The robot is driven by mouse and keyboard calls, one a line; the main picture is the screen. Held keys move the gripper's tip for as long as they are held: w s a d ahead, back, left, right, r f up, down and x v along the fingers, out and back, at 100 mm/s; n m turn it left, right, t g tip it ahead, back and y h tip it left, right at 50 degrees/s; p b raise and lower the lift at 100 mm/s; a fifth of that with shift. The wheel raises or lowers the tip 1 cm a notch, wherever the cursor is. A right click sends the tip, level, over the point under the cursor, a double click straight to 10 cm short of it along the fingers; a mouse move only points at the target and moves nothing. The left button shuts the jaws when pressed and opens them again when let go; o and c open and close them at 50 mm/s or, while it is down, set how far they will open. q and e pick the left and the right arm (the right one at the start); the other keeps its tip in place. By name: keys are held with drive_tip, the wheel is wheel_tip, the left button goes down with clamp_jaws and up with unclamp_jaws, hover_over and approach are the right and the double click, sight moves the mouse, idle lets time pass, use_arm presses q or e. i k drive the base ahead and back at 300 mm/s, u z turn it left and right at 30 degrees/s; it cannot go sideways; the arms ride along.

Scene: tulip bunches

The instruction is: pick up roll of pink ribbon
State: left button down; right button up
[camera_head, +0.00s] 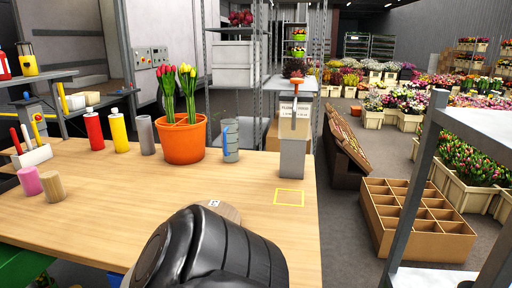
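The roll of pink ribbon (28,181) looks like a short pink cylinder standing upright on the wooden table (100,225) near its left side. A tan roll (52,187) stands just right of it, close beside it. A large black arm part of mine rises from the bottom middle of the view and covers the table's front. No gripper fingers show, so I cannot see either gripper.
Behind the rolls are a white holder with tools (33,157), red (94,132), yellow (119,134) and grey (147,136) cylinders. An orange pot with tulips (181,142), a clear container (230,141) and a grey stand (292,150) stand further right. A yellow outline (289,205) marks the table.

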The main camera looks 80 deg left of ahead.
sight(28, 177)
drive_tip(key=u, duration=4.75)
